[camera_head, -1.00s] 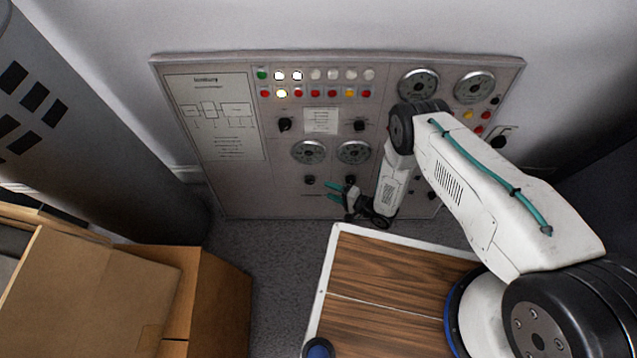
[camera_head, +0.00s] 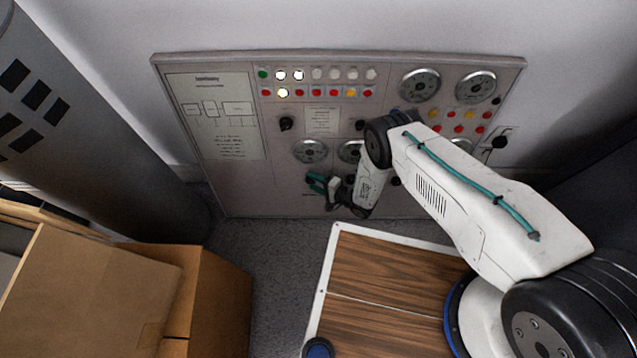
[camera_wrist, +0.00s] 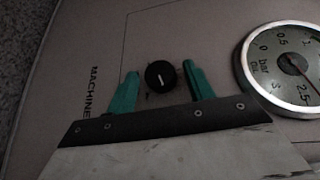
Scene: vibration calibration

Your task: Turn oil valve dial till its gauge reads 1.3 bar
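In the wrist view a round black dial (camera_wrist: 160,76) with a white pointer line stands on the grey panel. My gripper (camera_wrist: 160,70) is open, with one teal finger on each side of the dial and a gap to both. A round gauge (camera_wrist: 290,65) marked in bar is at the right, partly cut off. Its red needle points to the lower right, between the 1 and 2.5 marks; the exact reading is not visible. In the head view my gripper (camera_head: 319,182) is at the lower panel, below the left lower gauge (camera_head: 310,151), and hides the dial.
The control panel (camera_head: 215,180) carries several other gauges, knobs and lit buttons. My arm covers its lower right part. Cardboard boxes (camera_head: 215,290) stand at the lower left and a grey cylinder (camera_head: 110,130) at the left. The floor (camera_head: 270,250) before the panel is clear.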

